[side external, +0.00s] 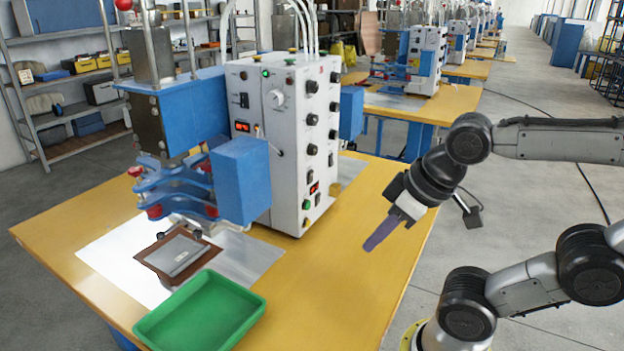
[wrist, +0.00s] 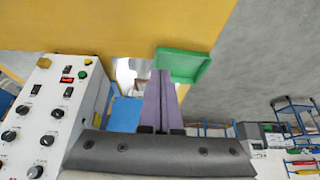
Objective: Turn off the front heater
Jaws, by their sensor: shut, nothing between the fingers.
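The white control box (side external: 285,140) of the welding machine stands on the yellow table. Which control is the front heater's, and the switch positions, I cannot tell. My gripper (side external: 370,245) is shut and empty, right of the box, with purple fingers (wrist: 160,75).
A green tray (side external: 203,312) sits at the table's front edge, beside a brown fixture with a grey plate (side external: 180,254). The blue press head (side external: 240,180) is left of the box. The tabletop (side external: 335,280) between box and gripper is clear.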

